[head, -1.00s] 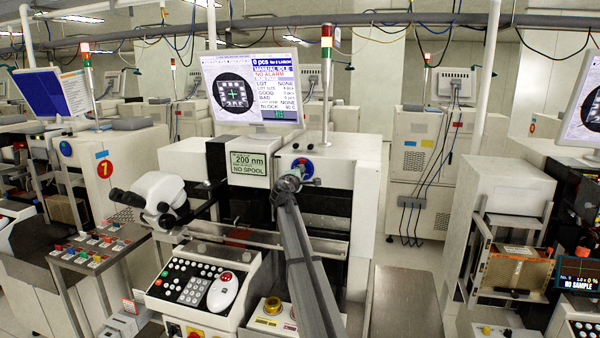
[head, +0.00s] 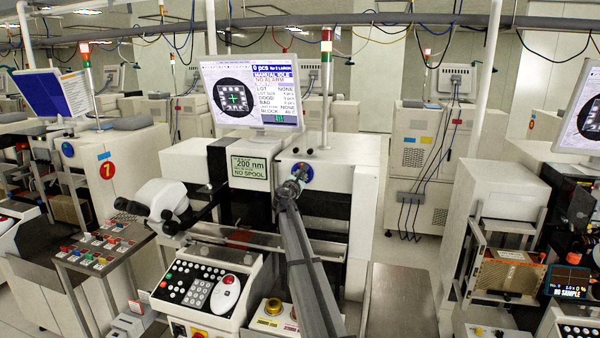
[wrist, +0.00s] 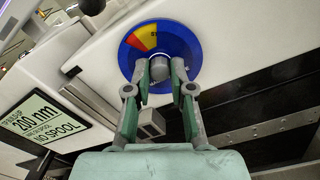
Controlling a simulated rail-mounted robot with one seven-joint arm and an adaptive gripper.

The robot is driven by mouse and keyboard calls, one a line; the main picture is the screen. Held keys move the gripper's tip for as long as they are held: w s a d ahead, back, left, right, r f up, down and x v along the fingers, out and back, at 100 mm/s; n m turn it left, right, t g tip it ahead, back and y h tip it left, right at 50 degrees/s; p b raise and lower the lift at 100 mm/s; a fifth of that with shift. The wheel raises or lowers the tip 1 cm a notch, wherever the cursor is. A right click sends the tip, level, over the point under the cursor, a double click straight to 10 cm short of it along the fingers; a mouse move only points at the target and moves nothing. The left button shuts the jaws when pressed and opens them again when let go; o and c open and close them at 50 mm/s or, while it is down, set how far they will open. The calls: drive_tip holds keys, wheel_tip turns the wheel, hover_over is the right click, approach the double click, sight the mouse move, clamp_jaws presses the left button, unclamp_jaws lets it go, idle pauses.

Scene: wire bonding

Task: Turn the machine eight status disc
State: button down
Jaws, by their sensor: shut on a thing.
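The status disc (wrist: 189,42) is a round blue plate with a yellow and red wedge at its upper left in the wrist view. It sits on the white front of the machine, and a grey knob stands out from its middle. My gripper (wrist: 161,72) is shut on this knob, with one finger on each side. The fingers hide the lower part of the disc. In the head view the disc (head: 308,171) shows as a small blue round behind my gripper (head: 293,184).
A monitor (head: 253,92) and a signal tower (head: 326,75) stand above. A microscope (head: 160,200) and control panel (head: 207,288) are at the lower left. Another machine (head: 107,170) carries a red 7.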

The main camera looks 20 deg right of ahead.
drive_tip(key=shift+r+n+p, duration=0.1)
drive_tip(key=shift+n+p, duration=2.9)
drive_tip(key=shift+n, duration=0.5)
drive_tip(key=c, duration=1)
unclamp_jaws()
drive_tip(key=v, duration=1.2)
drive_tip(key=shift+r, duration=0.1)
